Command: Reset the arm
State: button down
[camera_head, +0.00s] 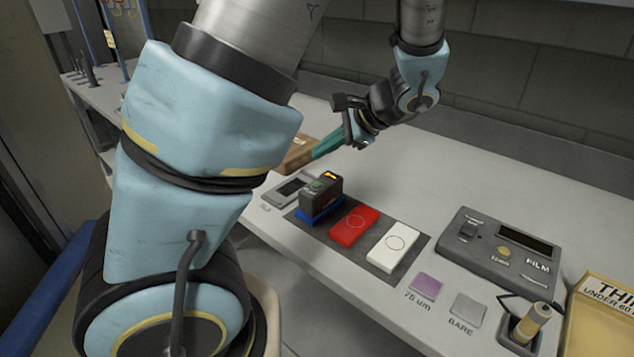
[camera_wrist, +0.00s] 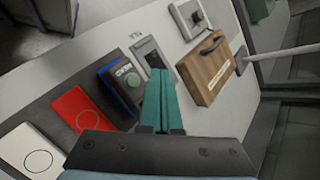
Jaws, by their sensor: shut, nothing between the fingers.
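My gripper (camera_head: 326,146) is over the back of the bench, with its teal fingers pointing down and to the left in the head view. The fingers also show in the wrist view (camera_wrist: 160,98), pressed together with nothing between them. My arm reaches across the left and top of the head view. Below and in front of the fingers, a dark handheld gauge (camera_head: 321,194) with a green button stands on a blue block (camera_head: 313,216). The gripper is apart from it.
A red block (camera_head: 354,228) and a white block (camera_head: 392,246) sit beside the gauge on a dark mat. A wooden box (camera_wrist: 208,70) with a black handle lies near the fingers. A grey FILM device (camera_head: 501,254), a purple sample (camera_head: 426,286) and a yellow tray (camera_head: 606,318) are to the right.

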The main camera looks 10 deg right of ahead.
jog(key=s+a+f+n+g+h, duration=0.1)
jog(key=s+a+n+g+h, duration=0.2)
jog(key=s+a+n+h, duration=0.4)
jog(key=a+n, duration=0.7)
jog(key=shift+n+g+h, duration=0.3)
jog(key=shift+n+h, duration=0.1)
